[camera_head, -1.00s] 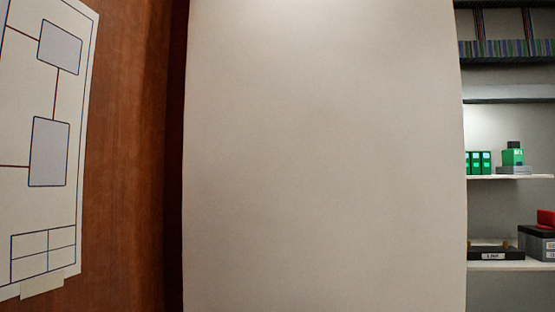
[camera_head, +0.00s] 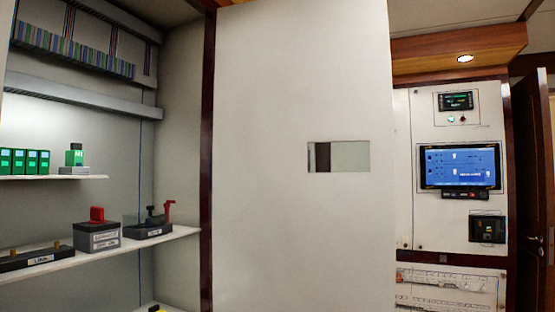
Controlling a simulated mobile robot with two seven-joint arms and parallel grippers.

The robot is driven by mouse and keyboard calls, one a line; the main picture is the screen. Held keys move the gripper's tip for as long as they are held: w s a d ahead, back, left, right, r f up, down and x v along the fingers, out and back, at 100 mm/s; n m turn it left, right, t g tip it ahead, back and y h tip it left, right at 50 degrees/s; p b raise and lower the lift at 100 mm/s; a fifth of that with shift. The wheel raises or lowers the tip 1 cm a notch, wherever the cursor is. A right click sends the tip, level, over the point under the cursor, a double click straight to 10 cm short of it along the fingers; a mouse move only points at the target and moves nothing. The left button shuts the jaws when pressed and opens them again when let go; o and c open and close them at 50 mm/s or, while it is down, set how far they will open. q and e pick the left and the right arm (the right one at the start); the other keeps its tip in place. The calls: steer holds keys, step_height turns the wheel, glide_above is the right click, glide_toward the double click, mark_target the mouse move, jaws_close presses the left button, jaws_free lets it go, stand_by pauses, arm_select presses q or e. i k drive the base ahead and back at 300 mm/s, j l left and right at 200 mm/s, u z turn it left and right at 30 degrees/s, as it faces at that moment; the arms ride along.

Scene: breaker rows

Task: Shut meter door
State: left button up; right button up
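A large pale panel (camera_head: 285,215) stands upright in the middle of the view. It has a small rectangular window (camera_head: 338,157) right of its centre and looks like the meter door. It stands beside a lit compartment and in front of part of the wall to the right. Its lower edge is out of view, and I cannot tell its exact angle. No meter can be made out for certain. Neither of my grippers is in view.
On the left, an open compartment holds a shelf (camera_head: 180,237) with a grey box (camera_head: 97,238) and a red-levered device (camera_head: 148,228). On the right are a control panel (camera_head: 425,110) with a blue screen (camera_head: 459,166) and a brown wooden door (camera_head: 530,190).

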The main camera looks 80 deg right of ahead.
mark_target(290, 75)
steer(key=l+z, duration=0.1)
steer(key=z, duration=1.6)
steer(key=l+z, duration=0.4)
steer(key=i+l+z, duration=0.15)
steer(key=z, duration=0.3)
steer(key=i+l+z, duration=0.15)
steer(key=l+z, duration=0.25)
steer(key=i+l+z, duration=0.2)
steer(key=z, duration=0.2)
steer(key=i+l+u, duration=0.1)
steer(key=i, duration=0.35)
steer(key=i+l+u, duration=0.1)
steer(key=i+l, duration=0.2)
steer(key=i, duration=0.15)
steer(key=i+l+u, duration=0.1)
steer(key=i, duration=0.35)
steer(key=i+u, duration=0.15)
steer(key=u, duration=0.3)
steer(key=i+l+u, duration=0.15)
steer(key=u, duration=0.25)
steer(key=i+l+u, duration=0.1)
steer(key=u, duration=0.35)
steer(key=i+l+u, duration=0.1)
steer(key=l+u, duration=0.15)
steer(key=u, duration=0.15)
